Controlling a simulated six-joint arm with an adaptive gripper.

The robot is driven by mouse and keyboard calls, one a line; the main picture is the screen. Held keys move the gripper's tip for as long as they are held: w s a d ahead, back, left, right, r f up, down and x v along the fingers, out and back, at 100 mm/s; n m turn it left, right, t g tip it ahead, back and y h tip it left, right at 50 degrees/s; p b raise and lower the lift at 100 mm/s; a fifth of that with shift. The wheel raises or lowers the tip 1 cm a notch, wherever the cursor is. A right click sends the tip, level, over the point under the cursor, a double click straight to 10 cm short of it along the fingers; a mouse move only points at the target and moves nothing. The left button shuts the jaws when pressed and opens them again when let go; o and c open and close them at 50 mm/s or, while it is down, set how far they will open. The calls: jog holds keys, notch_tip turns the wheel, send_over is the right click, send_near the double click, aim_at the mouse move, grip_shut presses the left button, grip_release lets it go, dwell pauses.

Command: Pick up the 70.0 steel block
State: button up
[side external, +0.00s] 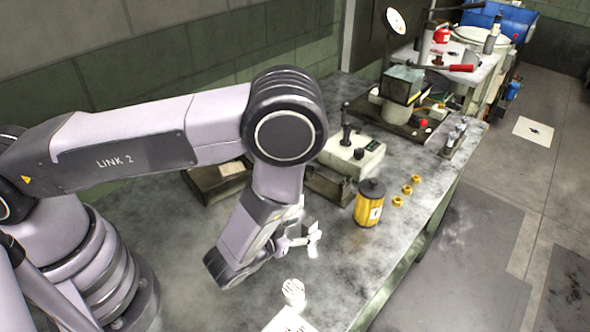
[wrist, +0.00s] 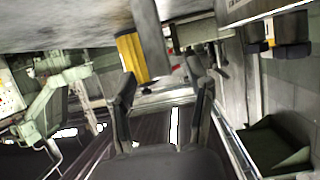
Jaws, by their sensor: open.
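A grey steel block (wrist: 151,38) shows upright in the wrist view, which is tilted nearly upside down. It is in front of a yellow canister and beyond my fingertips. My gripper (wrist: 164,82) is open, with its two fingers apart and nothing seen between them. In the side external view my gripper (side external: 297,236) is low over the bench, left of the yellow canister. A small grey block-like shape (side external: 312,230) shows right beside the fingers there. I cannot tell whether they touch. No size marking is readable on the block.
The yellow canister (side external: 370,204) with a dark lid stands right of my gripper, with brass nuts (side external: 406,190) beside it. A control box with a lever (side external: 352,158) is behind. A striped white cylinder (side external: 293,290) is in front. The bench (side external: 345,275) is clear at front right.

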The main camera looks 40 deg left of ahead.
jog(key=shift+x, duration=1.35)
grip_shut()
